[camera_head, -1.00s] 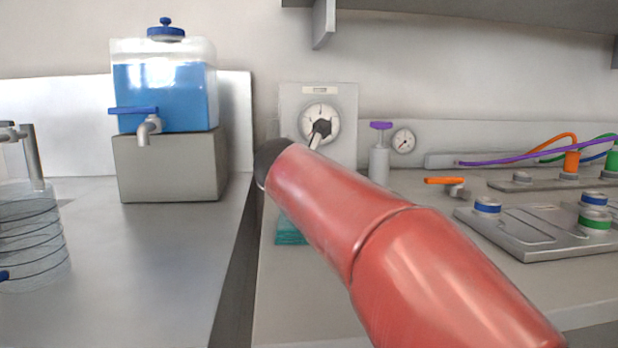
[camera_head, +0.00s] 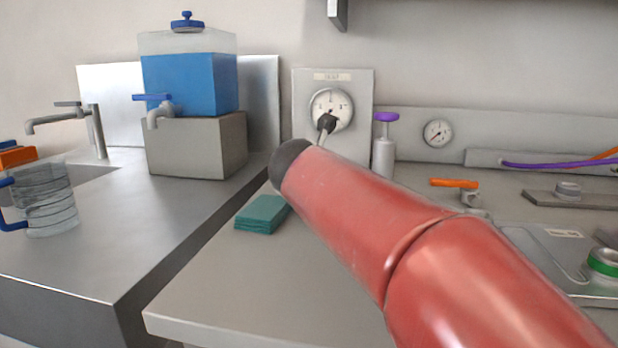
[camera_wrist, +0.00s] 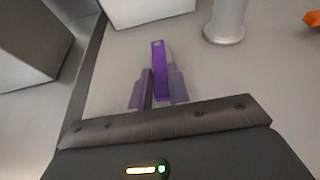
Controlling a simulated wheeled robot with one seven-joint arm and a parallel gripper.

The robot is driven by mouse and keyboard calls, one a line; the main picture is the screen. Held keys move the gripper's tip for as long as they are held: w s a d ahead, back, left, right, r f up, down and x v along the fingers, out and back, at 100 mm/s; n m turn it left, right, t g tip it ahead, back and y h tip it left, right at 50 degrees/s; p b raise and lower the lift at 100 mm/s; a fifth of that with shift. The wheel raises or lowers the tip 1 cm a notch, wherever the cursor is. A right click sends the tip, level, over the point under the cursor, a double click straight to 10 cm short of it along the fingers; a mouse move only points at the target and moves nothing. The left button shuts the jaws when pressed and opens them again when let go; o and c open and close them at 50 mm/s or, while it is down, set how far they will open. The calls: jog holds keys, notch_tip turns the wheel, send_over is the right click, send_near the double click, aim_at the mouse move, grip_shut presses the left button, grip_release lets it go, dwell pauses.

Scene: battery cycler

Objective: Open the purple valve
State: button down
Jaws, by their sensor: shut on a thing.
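In the wrist view, a purple lever handle (camera_wrist: 159,66) with a small hole near its far end runs between the fingers of my gripper (camera_wrist: 158,88). The fingers are shut on it, one on each side, and its far end sticks out past the tips. The valve body under the handle is hidden. In the head view, my red arm hides the gripper and this handle. A pale cylinder with a purple top (camera_head: 386,117) stands upright behind the arm. I cannot tell whether it belongs to the same valve.
A dial panel (camera_head: 358,89) stands at the back, with an orange-handled valve (camera_head: 455,184) to the right. A teal stack (camera_head: 262,214) lies left of my arm. A blue tank (camera_head: 190,84) sits on a grey box (camera_head: 198,146) on the left counter. The front bench is clear.

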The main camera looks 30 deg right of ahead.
jog(key=c, duration=1.3)
grip_release()
jog(key=v, duration=0.7)
jog(key=shift+s+a+r, duration=0.15)
jog(key=shift+s+a, duration=0.1)
